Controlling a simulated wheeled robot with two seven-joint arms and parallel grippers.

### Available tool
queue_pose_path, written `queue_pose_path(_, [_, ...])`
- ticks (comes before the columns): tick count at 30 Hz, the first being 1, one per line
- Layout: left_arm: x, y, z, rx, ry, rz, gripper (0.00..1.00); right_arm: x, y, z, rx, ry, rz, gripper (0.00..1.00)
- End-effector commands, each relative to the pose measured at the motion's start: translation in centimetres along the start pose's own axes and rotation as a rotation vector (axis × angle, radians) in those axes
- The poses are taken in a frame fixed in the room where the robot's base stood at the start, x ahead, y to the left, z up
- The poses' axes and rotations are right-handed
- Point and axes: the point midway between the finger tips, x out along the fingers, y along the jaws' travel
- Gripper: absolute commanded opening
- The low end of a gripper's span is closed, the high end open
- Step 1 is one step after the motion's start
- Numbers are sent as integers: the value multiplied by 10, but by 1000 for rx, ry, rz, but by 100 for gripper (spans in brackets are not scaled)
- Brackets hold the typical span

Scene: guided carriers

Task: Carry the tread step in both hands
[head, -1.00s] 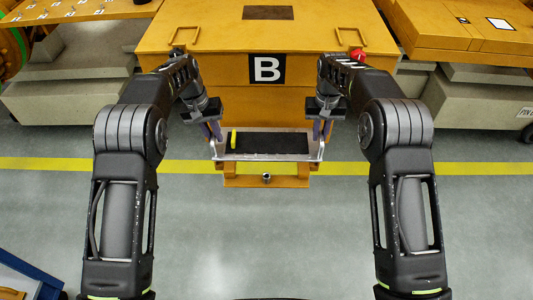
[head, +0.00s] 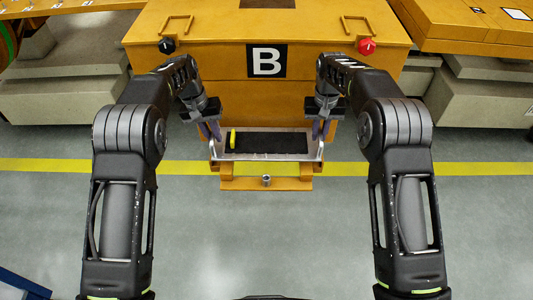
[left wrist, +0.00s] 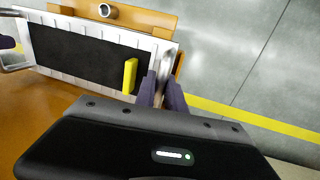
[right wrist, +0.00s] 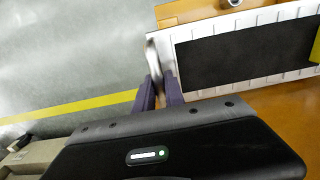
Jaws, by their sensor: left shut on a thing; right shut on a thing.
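The tread step (head: 268,157) is a silver tray-like step with a black mat on top and a handle at each end. It is held roughly level in front of the yellow carrier marked B. A small yellow piece (head: 233,139) lies on the mat near its left end. My left gripper (head: 214,134) is shut on the left handle, which also shows in the left wrist view (left wrist: 165,65). My right gripper (head: 319,132) is shut on the right handle, seen in the right wrist view (right wrist: 152,60). The fingers partly hide both handles.
The yellow carrier (head: 210,62) with a black B plate (head: 266,61) stands just beyond the step, a black knob (head: 167,46) and a red knob (head: 367,46) on it. A yellow bracket (head: 290,184) with a metal socket (head: 266,181) shows below the step. Nearer floor is clear.

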Motion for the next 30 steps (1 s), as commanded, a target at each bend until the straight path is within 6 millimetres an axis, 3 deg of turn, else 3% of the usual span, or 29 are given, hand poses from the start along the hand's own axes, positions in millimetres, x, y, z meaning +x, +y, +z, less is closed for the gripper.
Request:
queue_pose_path(26, [48, -11, -1, -1, 3, -2, 0, 49, 2, -1, 2, 3, 2, 0])
queue_pose_path(27, [47, -11, 0, -1, 1, -3, 16, 48, 2, 0, 2, 1, 3, 16])
queue_pose_path(30, [46, -11, 0, -1, 0, -2, 24, 47, 2, 0, 1, 0, 2, 24])
